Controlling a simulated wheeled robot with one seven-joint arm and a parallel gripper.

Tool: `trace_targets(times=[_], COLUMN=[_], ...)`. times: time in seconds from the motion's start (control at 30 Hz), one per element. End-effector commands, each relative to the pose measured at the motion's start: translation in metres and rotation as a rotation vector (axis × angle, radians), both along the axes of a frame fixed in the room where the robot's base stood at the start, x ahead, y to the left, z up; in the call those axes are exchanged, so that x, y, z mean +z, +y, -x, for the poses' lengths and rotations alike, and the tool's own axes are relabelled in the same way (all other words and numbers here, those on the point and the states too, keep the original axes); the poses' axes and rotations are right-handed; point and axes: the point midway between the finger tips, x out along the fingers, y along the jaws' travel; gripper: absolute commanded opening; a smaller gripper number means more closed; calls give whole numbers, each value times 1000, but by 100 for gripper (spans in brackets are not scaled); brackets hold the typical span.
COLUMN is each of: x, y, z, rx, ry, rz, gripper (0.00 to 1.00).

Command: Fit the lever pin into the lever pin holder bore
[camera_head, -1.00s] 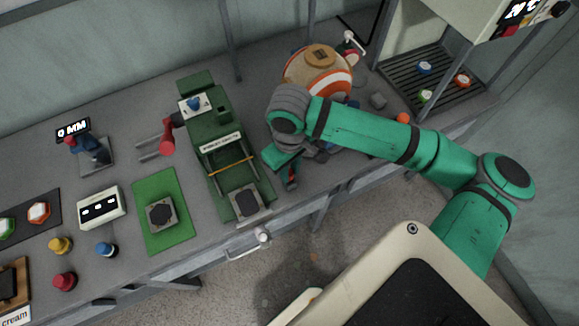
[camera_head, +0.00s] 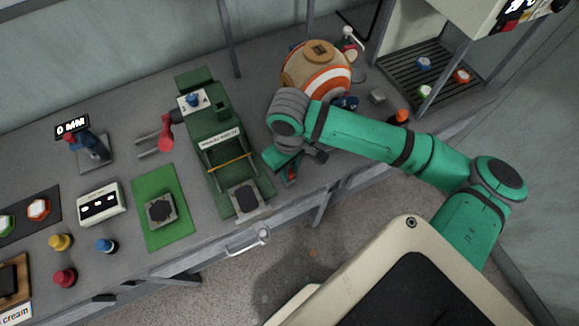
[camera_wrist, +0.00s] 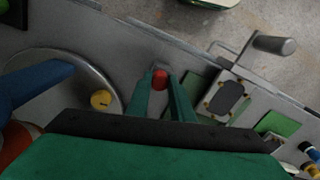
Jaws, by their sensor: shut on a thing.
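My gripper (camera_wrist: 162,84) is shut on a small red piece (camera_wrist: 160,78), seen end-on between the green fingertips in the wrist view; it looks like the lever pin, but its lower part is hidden. A small grey plate or block shows just behind the fingertips, and I cannot tell whether it is the holder or whether the pin touches it. In the head view my gripper (camera_head: 288,174) hangs just right of the front of the green press (camera_head: 222,140). The holder bore is not discernible in either view.
The press's square dark plate (camera_wrist: 228,97) and crank handle (camera_wrist: 272,44) lie right of the fingers in the wrist view. A round grey disc (camera_wrist: 92,65) with a yellow knob (camera_wrist: 101,99) is at left. A striped ball-shaped object (camera_head: 318,75) stands behind my wrist.

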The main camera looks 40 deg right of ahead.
Motion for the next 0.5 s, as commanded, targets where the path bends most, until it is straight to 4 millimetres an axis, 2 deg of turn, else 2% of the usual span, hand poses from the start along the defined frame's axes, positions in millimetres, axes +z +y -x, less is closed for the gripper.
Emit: trace_targets(times=[0.1, 0.13, 0.2, 0.5], x=[-2, -2, -2, -1], y=[0, 0, 0, 0], z=[0, 0, 0, 0], rx=[0, 0, 0, 0], ry=[0, -1, 0, 0], rz=[0, 1, 1, 0], gripper=[0, 28, 42, 42])
